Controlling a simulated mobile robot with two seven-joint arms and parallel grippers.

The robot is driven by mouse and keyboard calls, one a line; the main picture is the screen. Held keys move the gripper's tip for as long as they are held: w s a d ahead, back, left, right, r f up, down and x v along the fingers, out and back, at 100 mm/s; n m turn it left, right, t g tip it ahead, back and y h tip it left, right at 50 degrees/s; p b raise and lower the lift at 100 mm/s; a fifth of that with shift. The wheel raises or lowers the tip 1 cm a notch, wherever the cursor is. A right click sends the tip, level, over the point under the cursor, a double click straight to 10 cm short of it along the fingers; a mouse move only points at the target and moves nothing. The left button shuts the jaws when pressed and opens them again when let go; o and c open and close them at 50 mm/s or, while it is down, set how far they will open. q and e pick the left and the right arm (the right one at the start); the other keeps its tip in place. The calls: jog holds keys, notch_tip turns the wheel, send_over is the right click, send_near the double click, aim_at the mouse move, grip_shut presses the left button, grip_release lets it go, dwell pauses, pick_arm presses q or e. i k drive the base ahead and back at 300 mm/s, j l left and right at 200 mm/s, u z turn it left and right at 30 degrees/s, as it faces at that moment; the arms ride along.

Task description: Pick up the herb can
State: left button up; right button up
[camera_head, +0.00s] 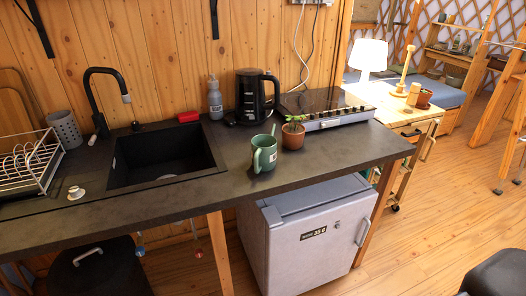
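A green container (264,154) with a handle on its left and a small pale label stands upright on the dark counter (330,155), near its front edge. It looks like a mug or a can; I cannot tell for sure if it is the herb can. Just behind it to the right, a small green plant grows in a terracotta pot (293,137). Neither of my grippers shows in this view.
A black kettle (250,97), a soap bottle (215,100) and a hob (325,106) stand behind the container. The sink (165,155) and a dish rack (28,163) are left. A small fridge (318,245) is below. Counter right of the pot is clear.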

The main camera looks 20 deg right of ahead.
aim_at(264, 146)
jog(key=i+l, duration=0.15)
jog(key=l, duration=0.25)
jog(key=i+l, duration=0.1)
jog(key=l, duration=0.3)
jog(key=i+l, duration=0.15)
jog(key=l, duration=0.2)
jog(key=i+l+u, duration=0.1)
jog(key=l, duration=0.3)
jog(key=i+l, duration=0.15)
jog(key=l, duration=0.25)
jog(key=i+l, duration=0.1)
jog(key=l, duration=0.3)
jog(key=i+l, duration=0.1)
jog(key=l, duration=0.3)
jog(key=i+l, duration=0.15)
jog(key=l, duration=0.25)
jog(key=k+j+u, duration=0.3)
jog(key=i+l+z, duration=0.25)
jog(key=i+l, duration=0.05)
